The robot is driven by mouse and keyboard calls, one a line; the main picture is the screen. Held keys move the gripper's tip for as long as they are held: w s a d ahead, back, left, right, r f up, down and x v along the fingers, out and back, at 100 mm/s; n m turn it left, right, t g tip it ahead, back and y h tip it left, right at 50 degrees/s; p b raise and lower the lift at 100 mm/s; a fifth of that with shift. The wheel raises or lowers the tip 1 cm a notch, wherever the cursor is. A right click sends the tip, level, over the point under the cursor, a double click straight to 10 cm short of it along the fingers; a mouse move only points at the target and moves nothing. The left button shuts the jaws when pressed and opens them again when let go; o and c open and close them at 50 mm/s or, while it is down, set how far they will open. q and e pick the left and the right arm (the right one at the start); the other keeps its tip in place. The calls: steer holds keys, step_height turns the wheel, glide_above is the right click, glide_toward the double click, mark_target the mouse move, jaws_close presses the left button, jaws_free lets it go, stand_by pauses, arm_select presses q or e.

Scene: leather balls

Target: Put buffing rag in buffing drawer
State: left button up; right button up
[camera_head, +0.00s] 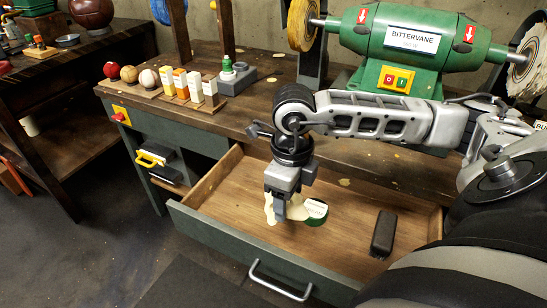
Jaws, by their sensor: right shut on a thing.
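The cream buffing rag (269,209) hangs in the jaws of my right gripper (281,212), which points down and is shut on it. Part of the rag is hidden behind the fingers. The gripper is over the open buffing drawer (240,242), inside its outline in the head view. I cannot tell whether the rag touches the drawer floor. The drawer is pulled out from under the bench and has a metal handle (280,280) on its green front. My left gripper is not in view.
In the drawer, a green tin with a pale label (316,212) is beside the rag, and a black block (384,234) lies to the right. The drawer's left floor is clear.

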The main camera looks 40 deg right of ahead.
steer(key=w+f, duration=0.3)
steer(key=w, duration=0.5)
glide_above(249, 209)
steer(key=f, duration=0.6)
steer(key=shift+s, duration=0.25)
steer(key=f, duration=0.3)
steer(key=shift+w+f, duration=0.25)
steer(key=shift+f, duration=0.05)
steer(key=shift+f, duration=0.2)
steer(key=o, duration=1)
